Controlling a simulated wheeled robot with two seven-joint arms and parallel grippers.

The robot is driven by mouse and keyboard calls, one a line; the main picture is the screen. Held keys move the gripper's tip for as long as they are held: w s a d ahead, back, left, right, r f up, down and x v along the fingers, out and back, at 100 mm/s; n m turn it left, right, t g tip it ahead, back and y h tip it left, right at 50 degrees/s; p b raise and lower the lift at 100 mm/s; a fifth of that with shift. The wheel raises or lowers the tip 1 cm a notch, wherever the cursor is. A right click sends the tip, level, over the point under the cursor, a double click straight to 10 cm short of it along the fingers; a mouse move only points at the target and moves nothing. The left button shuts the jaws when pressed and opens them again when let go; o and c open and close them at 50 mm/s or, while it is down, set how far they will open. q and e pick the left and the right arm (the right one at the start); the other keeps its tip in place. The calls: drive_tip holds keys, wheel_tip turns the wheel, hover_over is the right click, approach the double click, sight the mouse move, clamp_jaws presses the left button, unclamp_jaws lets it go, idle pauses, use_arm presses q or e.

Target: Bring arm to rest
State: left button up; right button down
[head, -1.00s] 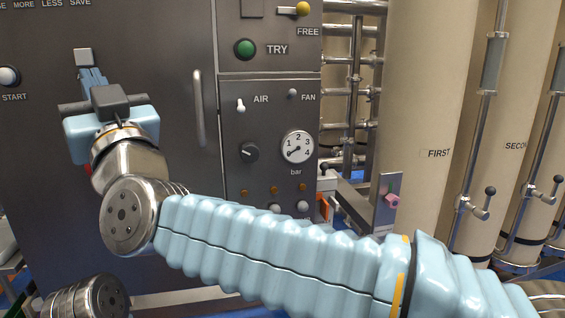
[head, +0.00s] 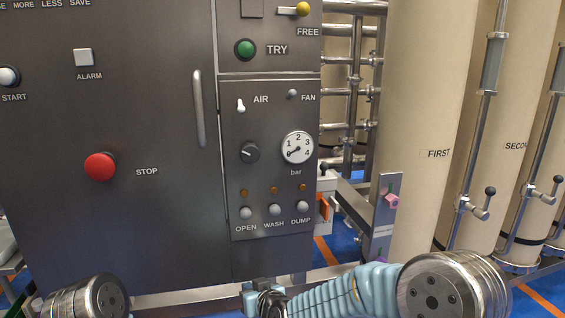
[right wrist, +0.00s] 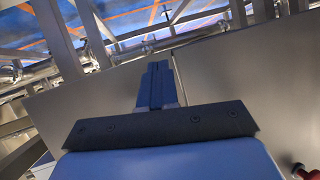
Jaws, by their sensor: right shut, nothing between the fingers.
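My right arm is folded low along the bottom edge of the head view, its pale blue sleeve running left from a silver joint. The right gripper's fingers show in the right wrist view (right wrist: 158,85); they are shut together with nothing between them. In the head view the wrist end is low in front of the cabinet, clear of the panel controls, and its fingers cannot be made out. Only a silver joint of my left arm shows at the bottom left; the left gripper is out of view.
The dark cabinet (head: 150,230) carries a red STOP button (head: 100,167), an ALARM button (head: 84,57), a door handle (head: 199,108), a bar gauge (head: 298,147) and several small knobs. Tall beige columns (head: 430,110) with valve levers stand at the right. A metal bracket (head: 384,215) juts out beside them.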

drive_tip(key=s+d+f+m+g+h, duration=0.1)
drive_tip(key=s+d+f, duration=0.1)
drive_tip(key=d+f, duration=0.35)
drive_tip(key=s+d+f+m+g+h, duration=0.1)
drive_tip(key=s+d+f+g, duration=0.15)
drive_tip(key=f, duration=0.55)
drive_tip(key=s+d+f+m+g, duration=0.1)
drive_tip(key=s+d+f, duration=0.3)
drive_tip(key=s, duration=0.4)
drive_tip(key=s+d+f+m+g, duration=0.2)
drive_tip(key=s+d+f+g, duration=0.1)
drive_tip(key=s+f, duration=0.3)
drive_tip(key=s+d+f+m+g, duration=0.1)
drive_tip(key=s+d+f+g, duration=0.1)
drive_tip(key=s+d+f, duration=0.3)
drive_tip(key=s+f, duration=0.1)
drive_tip(key=s, duration=0.3)
drive_tip(key=shift+s+g+h, duration=0.3)
drive_tip(key=shift+g, duration=0.05)
drive_tip(key=shift+w, duration=0.1)
